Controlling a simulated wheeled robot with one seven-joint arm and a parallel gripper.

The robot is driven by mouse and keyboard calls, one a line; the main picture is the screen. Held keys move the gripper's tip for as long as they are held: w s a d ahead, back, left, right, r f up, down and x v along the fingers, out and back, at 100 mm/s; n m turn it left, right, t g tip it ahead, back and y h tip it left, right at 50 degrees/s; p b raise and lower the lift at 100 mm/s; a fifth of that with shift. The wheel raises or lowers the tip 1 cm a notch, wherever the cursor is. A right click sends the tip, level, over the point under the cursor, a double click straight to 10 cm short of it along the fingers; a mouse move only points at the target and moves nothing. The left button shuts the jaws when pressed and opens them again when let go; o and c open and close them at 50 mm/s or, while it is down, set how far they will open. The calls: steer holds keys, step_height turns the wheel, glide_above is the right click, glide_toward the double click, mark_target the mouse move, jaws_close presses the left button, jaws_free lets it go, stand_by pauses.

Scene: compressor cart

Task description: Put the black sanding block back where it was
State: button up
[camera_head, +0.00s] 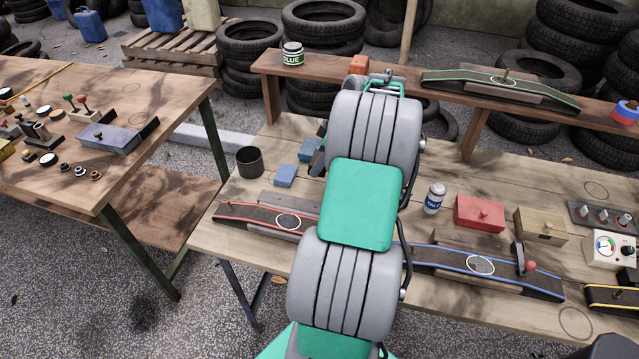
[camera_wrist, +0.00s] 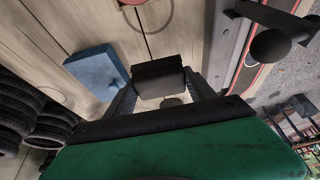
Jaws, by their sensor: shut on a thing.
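In the wrist view my gripper (camera_wrist: 162,84) is shut on the black sanding block (camera_wrist: 158,69), which sits between the two dark fingers. Its upper part is black and a paler face shows below it. A blue block (camera_wrist: 95,70) lies on the wooden bench to the left of the fingers, apart from them. A thin ring outline (camera_wrist: 150,14) shows on the bench top beyond the held block. In the head view my arm covers most of the gripper; I cannot make out the black block there. Whether the block touches the bench is unclear.
In the head view, two blue blocks (camera_head: 285,176) and a dark cup (camera_head: 249,161) stand left of my arm. A red-edged belt track (camera_head: 250,219) lies in front. Right are a white bottle (camera_head: 434,198), a red block (camera_head: 479,212) and a blue-edged track (camera_head: 440,259). A raised shelf (camera_head: 400,88) runs behind.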

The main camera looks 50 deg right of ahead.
mark_target(316, 184)
step_height(316, 184, down, 7)
steer(key=shift+r, duration=0.1)
steer(key=o, duration=0.8)
steer(key=shift+f, duration=0.25)
steer(key=o, duration=0.5)
steer(key=shift+r, duration=0.1)
